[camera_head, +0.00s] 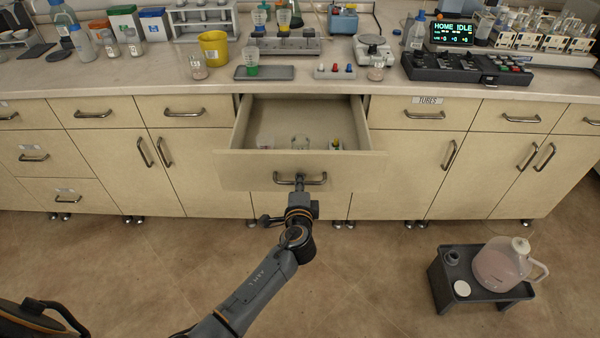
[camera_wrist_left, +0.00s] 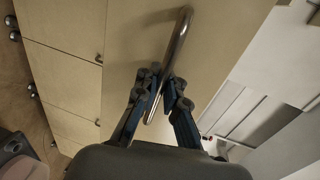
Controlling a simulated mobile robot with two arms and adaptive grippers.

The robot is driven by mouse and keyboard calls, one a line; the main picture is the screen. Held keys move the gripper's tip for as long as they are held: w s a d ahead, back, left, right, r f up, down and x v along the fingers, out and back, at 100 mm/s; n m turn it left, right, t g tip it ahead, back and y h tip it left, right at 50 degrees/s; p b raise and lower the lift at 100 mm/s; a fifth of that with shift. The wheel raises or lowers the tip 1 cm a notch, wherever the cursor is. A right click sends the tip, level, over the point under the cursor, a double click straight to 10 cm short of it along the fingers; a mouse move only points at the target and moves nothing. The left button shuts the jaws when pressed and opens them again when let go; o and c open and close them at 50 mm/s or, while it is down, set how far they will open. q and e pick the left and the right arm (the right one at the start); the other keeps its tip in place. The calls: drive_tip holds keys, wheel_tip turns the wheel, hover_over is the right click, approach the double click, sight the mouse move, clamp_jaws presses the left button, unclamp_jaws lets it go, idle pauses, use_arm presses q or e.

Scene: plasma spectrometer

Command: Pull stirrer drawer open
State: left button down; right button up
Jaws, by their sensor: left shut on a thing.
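The stirrer drawer (camera_head: 230,173) stands pulled out of the middle of the bench front in the head view. In the left wrist view the fingers (camera_wrist_left: 160,90) are closed around the handle bar (camera_wrist_left: 180,40). My right gripper is in neither view.
The benchtop (camera_head: 330,85) above holds bottles, racks and a control panel (camera_head: 465,68). Closed drawers and cupboards flank the open drawer. A dark low stand (camera_head: 440,285) with a large pinkish jug (camera_head: 503,262) stands on the floor at right. The floor in front is otherwise clear.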

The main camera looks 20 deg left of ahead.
use_arm(q)
drive_tip(key=v, duration=0.3)
drive_tip(key=f+v, duration=0.1)
drive_tip(key=shift+s+d+r, duration=0.15)
drive_tip(key=shift+s+d, duration=0.05)
drive_tip(key=shift+s, duration=0.2)
drive_tip(key=c, duration=1.7)
unclamp_jaws()
drive_tip(key=shift+c, duration=0.2)
drive_tip(key=v, duration=1.2)
